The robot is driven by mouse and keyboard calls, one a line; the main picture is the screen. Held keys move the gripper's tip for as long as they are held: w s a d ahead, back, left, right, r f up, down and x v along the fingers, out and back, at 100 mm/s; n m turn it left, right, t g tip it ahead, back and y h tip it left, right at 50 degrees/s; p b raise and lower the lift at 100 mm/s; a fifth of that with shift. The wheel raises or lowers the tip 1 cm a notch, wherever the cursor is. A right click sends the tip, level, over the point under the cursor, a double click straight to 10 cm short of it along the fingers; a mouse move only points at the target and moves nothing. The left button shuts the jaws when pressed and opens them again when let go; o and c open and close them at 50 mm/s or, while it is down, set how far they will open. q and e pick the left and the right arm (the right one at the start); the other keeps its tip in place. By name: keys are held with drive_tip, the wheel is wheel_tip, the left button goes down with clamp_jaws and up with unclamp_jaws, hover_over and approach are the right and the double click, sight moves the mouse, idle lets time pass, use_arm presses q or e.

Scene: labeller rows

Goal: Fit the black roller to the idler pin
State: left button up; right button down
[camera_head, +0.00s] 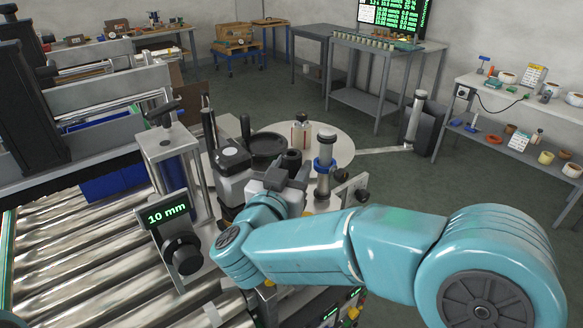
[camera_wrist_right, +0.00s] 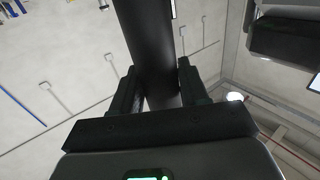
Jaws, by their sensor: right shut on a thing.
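My right gripper (camera_head: 281,178) is at the labeller head, at the end of the teal arm that comes in from the right. In the right wrist view its two dark fingers (camera_wrist_right: 158,84) are shut on the black roller (camera_wrist_right: 147,38), a long dark cylinder running up out of the frame. In the head view a short dark cylinder top, seemingly the roller (camera_head: 291,159), shows just above the gripper. I cannot pick out the idler pin for certain; the gripper and arm hide part of the labeller. My left gripper is not in view.
A steel post with a blue collar (camera_head: 324,166) stands close right of the gripper. A round pale disc (camera_head: 335,147) with a small bottle (camera_head: 301,132) lies behind. A bracket with a "10 mm" display (camera_head: 168,218) and the roller conveyor (camera_head: 75,255) are at the left.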

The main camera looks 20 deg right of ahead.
drive_tip(key=shift+f+b, duration=1.8)
drive_tip(key=shift+f, duration=0.75)
drive_tip(key=shift+r, duration=0.2)
wheel_tip(320, 180, up, 14)
drive_tip(key=p, duration=1.2)
drive_tip(key=shift+p, duration=0.35)
idle(0.6)
drive_tip(key=shift+p, duration=0.3)
idle(1.4)
